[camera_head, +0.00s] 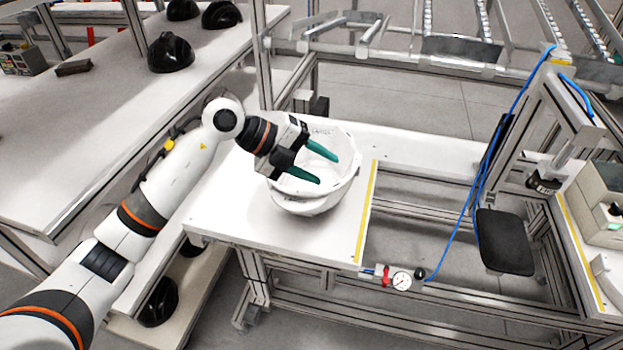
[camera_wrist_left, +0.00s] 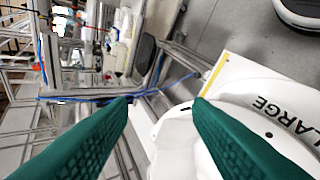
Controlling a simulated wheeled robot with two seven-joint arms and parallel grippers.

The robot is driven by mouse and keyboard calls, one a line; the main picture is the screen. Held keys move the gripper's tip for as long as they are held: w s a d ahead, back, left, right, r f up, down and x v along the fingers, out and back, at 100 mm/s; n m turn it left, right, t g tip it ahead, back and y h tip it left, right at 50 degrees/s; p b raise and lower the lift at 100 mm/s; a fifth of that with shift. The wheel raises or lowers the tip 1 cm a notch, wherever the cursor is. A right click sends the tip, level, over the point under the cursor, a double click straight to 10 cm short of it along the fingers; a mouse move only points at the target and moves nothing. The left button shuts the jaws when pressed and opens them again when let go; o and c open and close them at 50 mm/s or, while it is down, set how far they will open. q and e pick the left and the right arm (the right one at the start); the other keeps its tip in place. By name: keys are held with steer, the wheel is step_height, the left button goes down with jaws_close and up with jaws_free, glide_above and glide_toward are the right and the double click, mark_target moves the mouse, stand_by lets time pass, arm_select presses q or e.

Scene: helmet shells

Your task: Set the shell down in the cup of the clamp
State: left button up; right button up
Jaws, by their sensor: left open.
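The white helmet shell (camera_head: 345,186) stands on the white table top, looking like an open bowl with its hollow side up. The word LARGE shows on a white surface of it in the left wrist view (camera_wrist_left: 262,103). My left gripper (camera_head: 328,171) is open, with its two green fingers apart over the shell's opening. I see no grip on the rim, and cannot tell whether the fingers touch the shell. The clamp and its cup cannot be made out for certain; a frame with a black pad (camera_head: 505,242) and blue hoses stands at the right.
A yellow strip (camera_head: 366,210) runs along the table's right side, with a pressure gauge (camera_head: 402,281) below its front corner. Black shells (camera_head: 171,53) lie on the long bench at the left. Blue hoses (camera_head: 483,150) hang across the open gap right of the table.

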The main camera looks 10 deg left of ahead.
mark_target(271, 182)
arm_select(q)
steer(key=w+a+n+y, duration=0.25)
steer(key=a+y, duration=0.45)
steer(key=a, duration=0.6)
steer(key=shift+n+g+y, duration=0.35)
steer(key=shift+g+y, duration=0.05)
steer(key=shift+g, duration=0.1)
steer(key=p+x, duration=0.1)
steer(key=x, duration=0.2)
steer(key=p+x, duration=0.1)
steer(key=x, duration=0.3)
steer(key=p+x, duration=0.1)
steer(key=x, duration=0.3)
steer(key=shift+s+a+f, duration=0.15)
steer(key=shift+s+a, duration=0.15)
steer(key=shift+f, duration=0.3)
steer(key=shift+c, duration=0.5)
